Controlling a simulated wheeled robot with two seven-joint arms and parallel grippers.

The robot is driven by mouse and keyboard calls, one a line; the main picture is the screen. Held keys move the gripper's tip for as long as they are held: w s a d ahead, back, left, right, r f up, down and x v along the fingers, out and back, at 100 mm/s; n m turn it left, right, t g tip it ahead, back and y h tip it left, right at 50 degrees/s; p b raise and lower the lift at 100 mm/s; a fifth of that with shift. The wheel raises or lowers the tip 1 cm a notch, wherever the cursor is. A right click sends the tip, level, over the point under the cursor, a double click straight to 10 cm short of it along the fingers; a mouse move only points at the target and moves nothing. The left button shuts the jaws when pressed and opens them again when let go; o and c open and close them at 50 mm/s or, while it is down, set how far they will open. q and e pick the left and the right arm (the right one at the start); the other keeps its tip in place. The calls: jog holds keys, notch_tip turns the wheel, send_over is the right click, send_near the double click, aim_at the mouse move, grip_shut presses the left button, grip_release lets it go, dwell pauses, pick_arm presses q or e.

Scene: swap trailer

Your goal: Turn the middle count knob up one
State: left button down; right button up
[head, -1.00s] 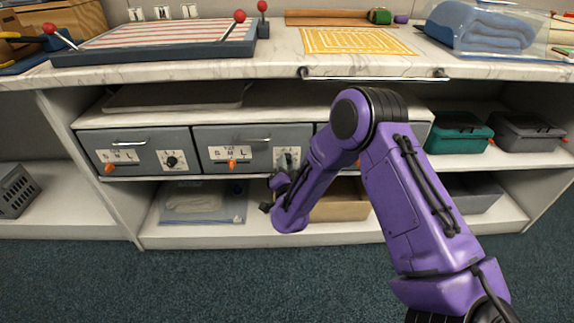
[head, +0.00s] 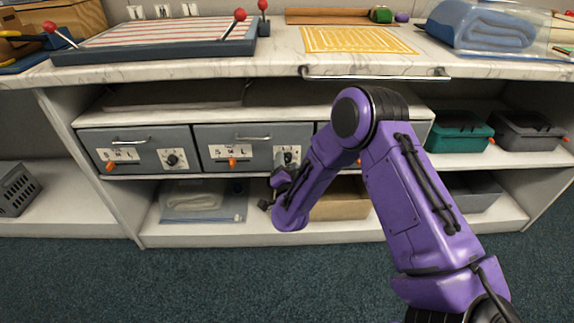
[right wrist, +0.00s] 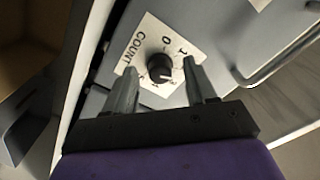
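The middle drawer (head: 213,141) is grey, with a bar handle, a label card and an orange slider. Its black count knob (head: 287,158) sits on a white dial card at the drawer's right. In the right wrist view the round knob (right wrist: 159,67) stands on the card marked COUNT (right wrist: 127,54), with 0 and 1 readable. Which mark the knob points to is unclear. My right gripper (right wrist: 160,72) is open, its fingers on either side of the knob with gaps showing. In the head view the right gripper is just below the knob, partly hidden by my purple arm. My left gripper is not in view.
A similar grey drawer (head: 140,138) with its own knob is to the left; another at the right is mostly behind my arm. The counter edge (head: 200,72) overhangs above. A clear bag (head: 200,212) and a cardboard box (head: 340,205) are on the shelf below.

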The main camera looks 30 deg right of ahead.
jog(key=p+v, duration=0.1)
jog(key=v, duration=0.9)
jog(key=shift+s+p, duration=0.3)
jog(key=shift+p, duration=0.1)
jog(key=shift+a, duration=0.1)
